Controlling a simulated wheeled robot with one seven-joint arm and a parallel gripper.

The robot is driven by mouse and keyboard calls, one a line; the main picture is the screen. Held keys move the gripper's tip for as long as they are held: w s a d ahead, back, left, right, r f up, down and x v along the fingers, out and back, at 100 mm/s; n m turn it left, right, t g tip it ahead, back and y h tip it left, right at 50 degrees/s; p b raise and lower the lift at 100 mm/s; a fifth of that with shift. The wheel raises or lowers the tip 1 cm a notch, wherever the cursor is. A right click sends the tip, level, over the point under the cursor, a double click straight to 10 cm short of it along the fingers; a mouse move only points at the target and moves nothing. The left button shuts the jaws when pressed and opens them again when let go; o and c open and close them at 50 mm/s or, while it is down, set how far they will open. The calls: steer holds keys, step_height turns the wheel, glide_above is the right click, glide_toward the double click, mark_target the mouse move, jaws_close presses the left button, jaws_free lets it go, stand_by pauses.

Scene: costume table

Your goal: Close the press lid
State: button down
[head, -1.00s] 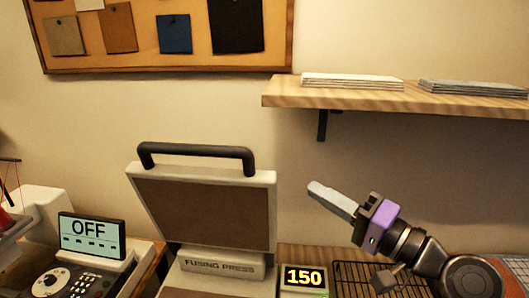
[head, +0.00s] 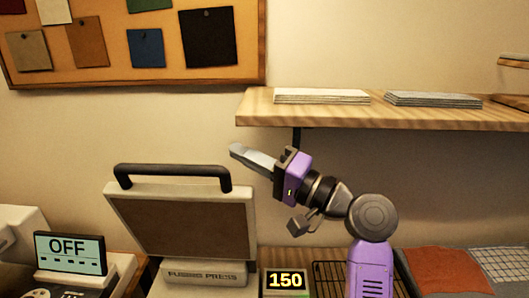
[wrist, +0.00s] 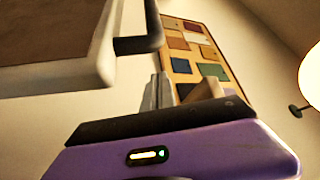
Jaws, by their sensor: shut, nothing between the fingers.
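The fusing press (head: 205,274) stands at the lower middle of the head view. Its lid (head: 180,226) is raised and leans back, with a brown inner face and a black bar handle (head: 172,172) along its top edge. In the wrist view the lid (wrist: 50,45) fills the upper left, with part of the handle (wrist: 140,44) beside it. My gripper (head: 238,150) is shut and empty. Its fingertips are up and to the right of the handle in the head view, apart from it. The shut fingers (wrist: 158,90) also show in the wrist view.
A wooden shelf (head: 400,114) with flat stacks juts from the wall, close above my arm. A display reading 150 (head: 286,281) sits right of the press. A machine with an OFF screen (head: 70,253) is at left. A wire rack (head: 330,275) and red cloth (head: 447,270) are at right.

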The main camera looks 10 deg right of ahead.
mark_target(241, 188)
steer(key=shift+s+a+f+p, duration=0.25)
steer(key=shift+s+f, duration=0.15)
steer(key=shift+s, duration=0.3)
steer(key=shift+s+a+f+p, duration=0.25)
steer(key=shift+s+f, duration=0.1)
steer(key=shift+s, duration=0.35)
steer(key=shift+f, duration=0.1)
